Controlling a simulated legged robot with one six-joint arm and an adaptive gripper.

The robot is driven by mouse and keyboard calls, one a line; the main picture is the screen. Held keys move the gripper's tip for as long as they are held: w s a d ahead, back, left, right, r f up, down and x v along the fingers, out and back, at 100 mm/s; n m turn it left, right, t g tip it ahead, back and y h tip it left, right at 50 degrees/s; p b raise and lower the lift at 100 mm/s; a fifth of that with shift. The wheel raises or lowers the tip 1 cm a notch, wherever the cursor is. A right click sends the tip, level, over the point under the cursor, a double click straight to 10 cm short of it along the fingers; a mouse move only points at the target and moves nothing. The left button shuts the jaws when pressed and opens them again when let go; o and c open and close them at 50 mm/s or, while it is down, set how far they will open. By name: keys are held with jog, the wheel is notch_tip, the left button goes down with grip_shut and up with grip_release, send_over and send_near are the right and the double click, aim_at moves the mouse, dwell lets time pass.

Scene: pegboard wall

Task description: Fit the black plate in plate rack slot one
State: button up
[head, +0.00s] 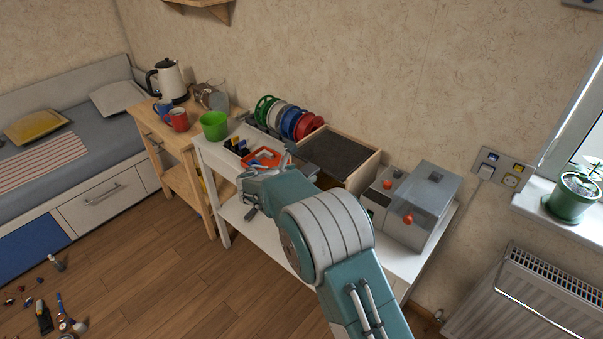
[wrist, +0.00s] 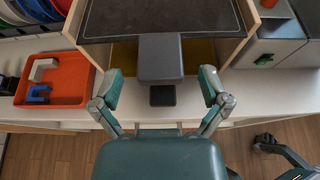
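Round plates stand upright in a row against the wall in the head view: a green one (head: 263,110), a white one, a blue one (head: 291,122) and a red one (head: 305,126). The rack under them is mostly hidden, and I cannot make out slot one. I cannot pick out a round black plate in either view. My gripper (wrist: 162,88) is open, its two fingers wide apart. It is at the front of a wooden box with a dark, flat top (wrist: 200,18). A grey block (wrist: 160,57) shows between the fingers, apart from both.
An orange tray (wrist: 75,80) holds a white and a blue piece. A grey machine with red knobs (head: 420,205) stands right of the box. Mugs and a kettle are on the wooden table.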

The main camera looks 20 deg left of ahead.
dwell(0.3)
jog(key=v, duration=1.2)
jog(key=shift+f, duration=0.15)
jog(key=s+d+r+m+g, duration=0.2)
jog(key=d+r+m, duration=0.25)
jog(key=d, duration=0.55)
jog(key=s+d+r+m+g, duration=0.15)
jog(key=d+r+m, duration=0.3)
jog(key=d, duration=0.45)
jog(key=s+d+r+m+g, duration=0.1)
jog(key=d+r+m+g, duration=0.2)
jog(key=d+m, duration=0.5)
jog(key=s+d+m+y, duration=0.2)
jog(key=s+d+m, duration=0.5)
jog(key=s, duration=0.4)
jog(key=s+d+m+y, duration=0.3)
jog(key=s+d+m, duration=0.4)
jog(key=s, duration=0.4)
jog(key=shift+d+r+m, duration=0.25)
jog(key=shift+d+m, duration=0.05)
jog(key=shift+d, duration=0.25)
